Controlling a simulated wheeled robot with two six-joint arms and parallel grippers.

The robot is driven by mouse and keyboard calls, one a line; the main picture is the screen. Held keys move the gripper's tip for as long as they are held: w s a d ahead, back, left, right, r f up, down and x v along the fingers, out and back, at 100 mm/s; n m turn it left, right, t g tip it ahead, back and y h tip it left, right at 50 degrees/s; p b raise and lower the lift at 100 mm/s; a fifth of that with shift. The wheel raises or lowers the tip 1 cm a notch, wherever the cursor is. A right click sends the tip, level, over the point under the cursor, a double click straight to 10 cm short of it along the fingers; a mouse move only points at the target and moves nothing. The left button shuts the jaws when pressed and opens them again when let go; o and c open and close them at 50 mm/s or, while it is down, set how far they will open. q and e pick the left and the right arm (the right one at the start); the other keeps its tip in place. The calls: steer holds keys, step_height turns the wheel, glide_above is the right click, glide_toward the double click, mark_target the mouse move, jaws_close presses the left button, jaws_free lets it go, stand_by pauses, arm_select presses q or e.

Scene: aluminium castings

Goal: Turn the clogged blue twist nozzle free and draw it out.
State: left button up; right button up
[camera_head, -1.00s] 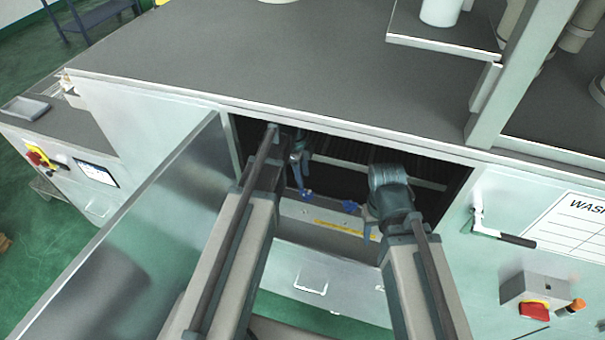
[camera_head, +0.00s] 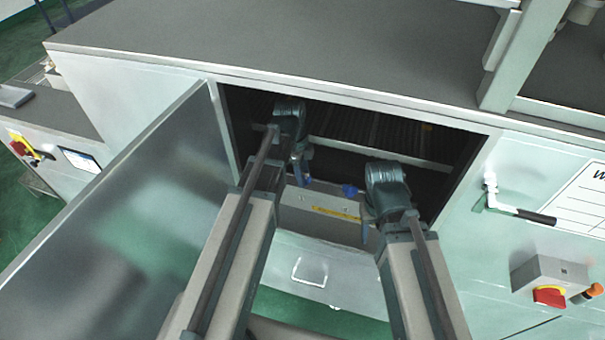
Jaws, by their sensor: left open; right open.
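Two small blue nozzles are inside the open cabinet, one on the left (camera_head: 306,182) and one further right (camera_head: 349,190). Both sit near the back edge of a grey ledge with a yellow strip. I cannot tell which is clogged. My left gripper (camera_head: 299,168) is open and points down just beside the left nozzle; contact is unclear. My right gripper (camera_head: 366,230) is open and low in front of the ledge, below and right of the right nozzle, apart from it. The wrists partly hide the fingers.
The cabinet door (camera_head: 150,190) stands open on the left. The opening's top edge and right wall frame both arms. A lever handle (camera_head: 515,211) and a red switch (camera_head: 549,296) are on the front panel at right. The grey worktop (camera_head: 270,45) above is mostly clear.

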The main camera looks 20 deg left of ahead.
arm_select(q)
jaws_close()
steer(key=n, duration=0.4)
steer(key=shift+s+t, duration=0.1)
steer(key=shift+t, duration=0.2)
steer(key=shift+n, duration=1.2)
steer(key=n, duration=0.2)
steer(key=shift+n+t+y, duration=0.3)
steer(key=shift+n, duration=0.1)
steer(key=n, duration=0.3)
steer(key=shift+n, duration=0.3)
